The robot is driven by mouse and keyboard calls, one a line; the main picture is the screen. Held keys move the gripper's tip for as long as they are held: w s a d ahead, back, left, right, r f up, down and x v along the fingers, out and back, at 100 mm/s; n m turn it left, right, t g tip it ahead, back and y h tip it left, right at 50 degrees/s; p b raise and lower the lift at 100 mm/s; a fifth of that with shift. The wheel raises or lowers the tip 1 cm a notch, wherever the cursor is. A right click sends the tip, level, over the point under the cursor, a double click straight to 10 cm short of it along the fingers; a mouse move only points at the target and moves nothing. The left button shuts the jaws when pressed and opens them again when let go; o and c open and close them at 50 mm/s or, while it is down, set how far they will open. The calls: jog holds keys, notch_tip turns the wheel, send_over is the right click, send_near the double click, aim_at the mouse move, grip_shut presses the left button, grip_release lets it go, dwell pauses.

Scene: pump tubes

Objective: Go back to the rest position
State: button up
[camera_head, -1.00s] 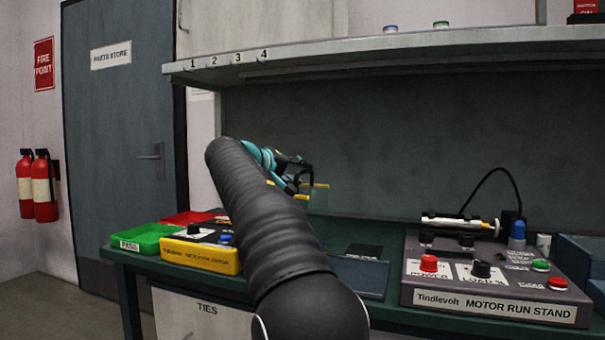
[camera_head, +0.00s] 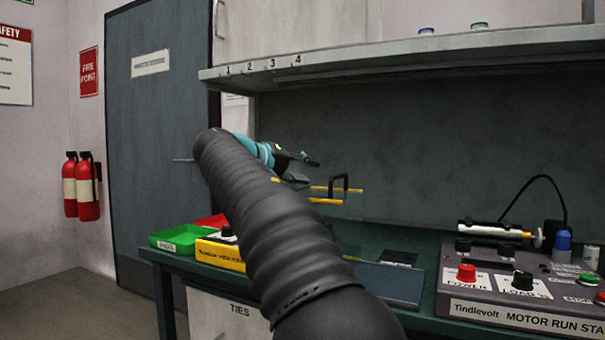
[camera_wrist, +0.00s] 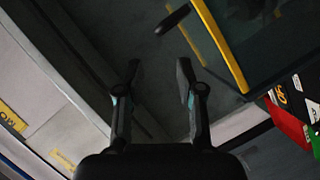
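My gripper (camera_head: 306,170) shows beyond my dark arm in the camera_head view, raised above the green bench, its lower part partly hidden by the arm. In the camera_wrist view its two dark fingers (camera_wrist: 159,74) stand apart with nothing between them, so it is open and empty. A clear guard with yellow edges (camera_head: 326,201) and a black handle (camera_head: 340,183) appears just right of the gripper. The guard's yellow edge (camera_wrist: 221,45) also shows in the camera_wrist view, right of the fingers. I cannot tell the exact distance between them.
The motor run stand (camera_head: 520,312) sits at the bench's right. A yellow box (camera_head: 220,254), a green tray (camera_head: 180,239) and a red tray (camera_head: 212,221) are at the left. A shelf (camera_head: 430,50) overhangs the bench. Floor at the lower left (camera_head: 80,305) is clear.

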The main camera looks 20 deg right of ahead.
jog(key=s+a+f+y, duration=0.4)
jog(key=s+f, duration=0.7)
jog(key=f, duration=0.1)
jog(key=s+a+f+n+y, duration=0.1)
jog(key=s+a+f+y, duration=0.3)
jog(key=s+f, duration=0.8)
jog(key=s+a+f+y, duration=0.4)
jog(key=s+f+y, duration=0.2)
jog(key=s+f, duration=0.6)
notch_tip(320, 180, down, 2)
jog(key=shift+f+n, duration=0.25)
jog(key=shift+n, duration=0.05)
